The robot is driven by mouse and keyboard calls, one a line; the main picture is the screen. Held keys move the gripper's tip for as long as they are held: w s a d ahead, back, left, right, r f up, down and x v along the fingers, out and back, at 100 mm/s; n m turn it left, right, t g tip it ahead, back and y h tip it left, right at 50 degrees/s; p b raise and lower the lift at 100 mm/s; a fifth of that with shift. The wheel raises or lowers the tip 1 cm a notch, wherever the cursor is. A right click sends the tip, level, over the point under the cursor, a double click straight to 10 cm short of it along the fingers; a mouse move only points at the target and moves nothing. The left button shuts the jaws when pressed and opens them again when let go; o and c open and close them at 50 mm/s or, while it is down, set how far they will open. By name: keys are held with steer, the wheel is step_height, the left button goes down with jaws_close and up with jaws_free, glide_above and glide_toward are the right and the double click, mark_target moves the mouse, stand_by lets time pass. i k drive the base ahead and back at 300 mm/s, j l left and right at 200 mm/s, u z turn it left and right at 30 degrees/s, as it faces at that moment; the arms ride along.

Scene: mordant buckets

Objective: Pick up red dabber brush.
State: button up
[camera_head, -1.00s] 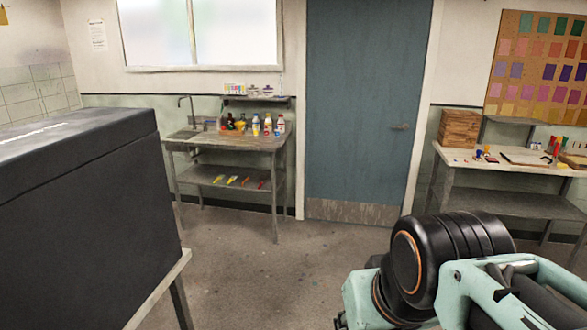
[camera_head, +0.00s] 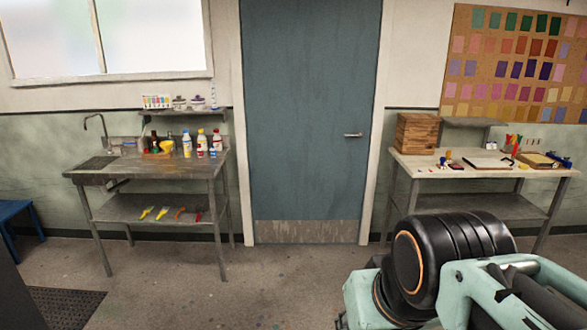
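A small red brush (camera_head: 197,216) lies at the right end of a row of brushes on the lower shelf of the grey sink table (camera_head: 145,205). I take it for the red dabber brush; it is too small for its shape to be clear. My arm shows at the lower right, far from the shelf, with a black ribbed joint and mint-green linkages. The linkages (camera_head: 500,290) look like part of my gripper, but its fingertips are not visible. I cannot tell whether it is open or shut.
Yellow brushes (camera_head: 154,213) and an orange brush (camera_head: 179,213) lie left of the red one. Bottles (camera_head: 201,141) stand on the tabletop above. A blue door (camera_head: 300,120) separates this table from a worktable (camera_head: 470,172) at right. Open floor (camera_head: 270,285) lies ahead.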

mark_target(514, 152)
steer(key=i+z, duration=0.25)
steer(key=i, duration=0.3)
steer(key=i+j+z, duration=0.2)
steer(key=i, duration=0.4)
steer(key=i+l+z, duration=0.15)
steer(key=i+z, duration=0.7)
steer(key=i+l+z, duration=0.2)
steer(key=i, duration=0.3)
steer(key=i+l+z, duration=0.15)
steer(key=i, duration=0.4)
steer(key=i+l, duration=0.2)
steer(key=i, duration=0.15)
